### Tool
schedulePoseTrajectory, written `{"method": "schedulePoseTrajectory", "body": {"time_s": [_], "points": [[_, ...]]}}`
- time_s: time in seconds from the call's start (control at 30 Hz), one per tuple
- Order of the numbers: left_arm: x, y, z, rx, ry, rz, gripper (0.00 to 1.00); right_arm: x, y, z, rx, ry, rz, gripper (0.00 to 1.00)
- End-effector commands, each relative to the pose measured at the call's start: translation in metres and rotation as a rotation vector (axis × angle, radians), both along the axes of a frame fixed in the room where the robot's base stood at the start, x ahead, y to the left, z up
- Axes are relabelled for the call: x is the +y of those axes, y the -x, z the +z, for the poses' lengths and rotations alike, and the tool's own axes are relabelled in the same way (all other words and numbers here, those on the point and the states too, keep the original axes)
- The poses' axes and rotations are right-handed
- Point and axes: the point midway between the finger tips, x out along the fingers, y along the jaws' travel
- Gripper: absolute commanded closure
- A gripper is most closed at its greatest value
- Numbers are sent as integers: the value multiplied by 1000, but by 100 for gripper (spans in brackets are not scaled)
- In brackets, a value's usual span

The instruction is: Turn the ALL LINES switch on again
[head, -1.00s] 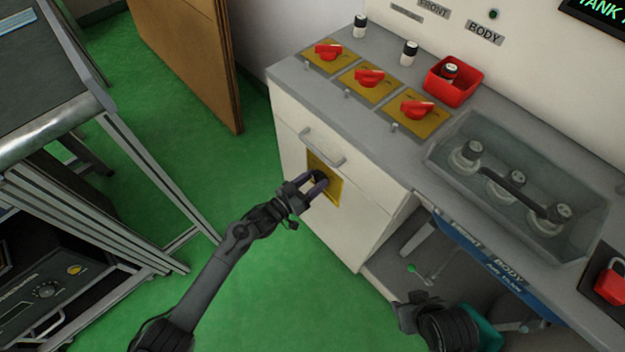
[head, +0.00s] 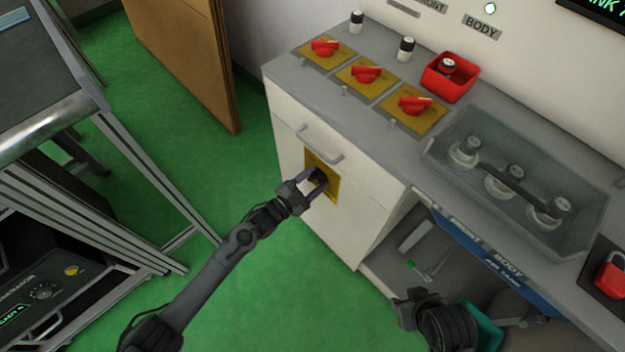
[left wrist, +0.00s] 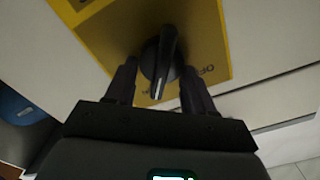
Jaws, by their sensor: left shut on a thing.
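The switch is a black rotary knob (left wrist: 160,62) on a yellow plate (left wrist: 212,30). The plate also shows in the head view (head: 333,188), on the front of the white cabinet. The lettering OFF is readable right of the knob in the left wrist view; other lettering near its tip is partly hidden. The knob's handle, with a white line, points down towards my gripper there. My left gripper (head: 312,184) is shut on the knob, one finger on each side. My right gripper (head: 412,302) is at the lower right, its fingers unclear.
The counter holds several red rotary switches (head: 366,73) on yellow plates, a red box (head: 450,78) and a clear-covered tray (head: 575,240). A drawer handle (head: 320,146) sits above the held knob. A metal-framed bench (head: 60,130) stands left. Green floor (head: 190,170) between is clear.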

Motion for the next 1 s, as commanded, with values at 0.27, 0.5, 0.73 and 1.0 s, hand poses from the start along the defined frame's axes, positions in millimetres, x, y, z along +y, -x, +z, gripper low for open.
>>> {"method": "schedulePoseTrajectory", "body": {"time_s": [0.27,0.5,0.73,1.0], "points": [[-1,1,-2,-94,-88,0,77,0,0,-2,0,0,0,57],[-1,1,-2,-124,-115,1,77,1,0,-2,0,-2,-1,57],[-1,1,-2,-127,-119,1,77,1,0,-2,1,-5,-4,57],[-1,1,-2,-127,-118,1,30,1,0,-2,1,-5,-4,57]]}}
